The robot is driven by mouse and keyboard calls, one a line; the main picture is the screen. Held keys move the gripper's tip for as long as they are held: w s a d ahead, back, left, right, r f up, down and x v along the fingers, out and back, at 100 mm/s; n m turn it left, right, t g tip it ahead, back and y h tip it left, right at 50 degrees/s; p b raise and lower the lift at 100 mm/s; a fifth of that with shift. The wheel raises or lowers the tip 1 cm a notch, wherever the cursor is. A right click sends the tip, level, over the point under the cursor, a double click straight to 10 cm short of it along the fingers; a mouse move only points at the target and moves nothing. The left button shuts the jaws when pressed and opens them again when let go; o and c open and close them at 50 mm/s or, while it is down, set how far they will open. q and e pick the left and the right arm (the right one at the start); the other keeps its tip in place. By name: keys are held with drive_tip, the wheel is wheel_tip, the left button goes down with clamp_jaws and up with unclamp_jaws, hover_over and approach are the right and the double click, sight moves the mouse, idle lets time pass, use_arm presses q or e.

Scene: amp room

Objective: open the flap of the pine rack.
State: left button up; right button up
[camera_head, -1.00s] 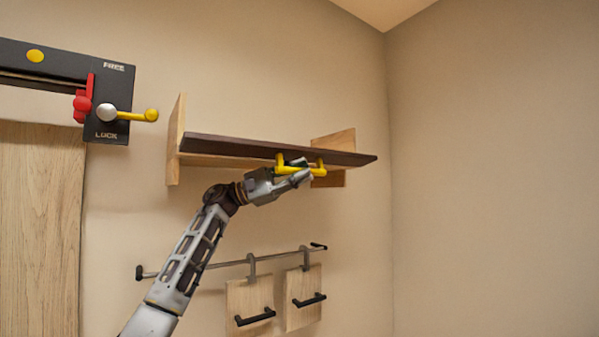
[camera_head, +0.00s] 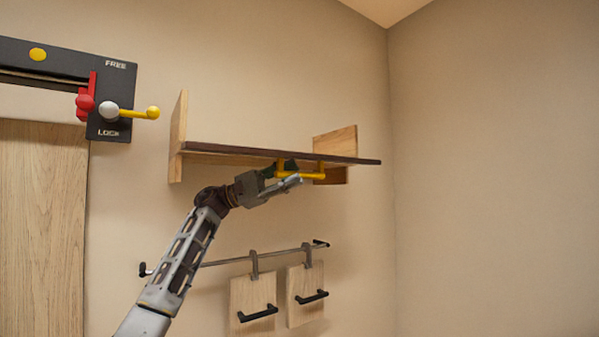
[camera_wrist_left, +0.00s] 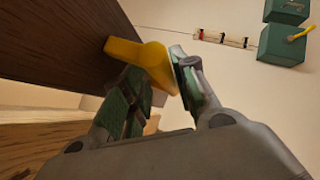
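The pine rack (camera_head: 178,132) is fixed to the wall, with pale side panels. Its dark brown flap (camera_head: 230,151) stands out nearly level, seen almost edge-on. The flap also fills the upper left of the left wrist view (camera_wrist_left: 55,40). A yellow handle (camera_head: 312,176) sits on the flap toward its right half. My right gripper is not in view.
Below the rack, a rail (camera_head: 290,251) carries two hanging wooden boards (camera_head: 252,297) with black handles. At left, a black lock panel (camera_head: 112,75) with a yellow-tipped lever hangs above a wooden door (camera_head: 40,230). The wall at right is bare.

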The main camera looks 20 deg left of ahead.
use_arm(q)
drive_tip(key=v, duration=0.8)
drive_tip(key=shift+a, duration=0.3)
drive_tip(key=shift+s, duration=0.1)
